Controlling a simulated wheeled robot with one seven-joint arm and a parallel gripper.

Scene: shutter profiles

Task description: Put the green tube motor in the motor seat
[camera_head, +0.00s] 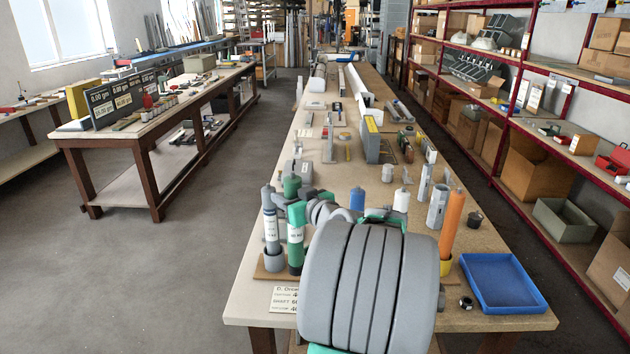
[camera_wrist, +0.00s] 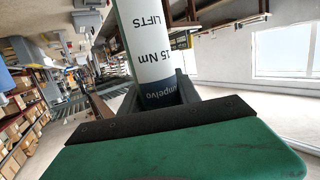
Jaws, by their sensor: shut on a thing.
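The green tube motor (camera_head: 296,245), with a white label, stands nearly upright at the near left of the bench in the head view. Its lower end is by a small wooden board (camera_head: 262,274); I cannot tell whether it touches. In the wrist view a tube with a white "15 Nm" label (camera_wrist: 150,48) and a green side runs up from between the dark jaws of my gripper (camera_wrist: 165,98), which is shut on it. In the head view the jaws are not clear. I cannot make out the motor seat for certain; my arm covers part of the bench.
A grey tube (camera_head: 270,225) stands in a grey cup (camera_head: 273,262) just left of the green motor. An orange tube (camera_head: 452,225) in a yellow cup and a blue tray (camera_head: 502,283) are at the right. A printed card (camera_head: 284,299) lies at the front edge.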

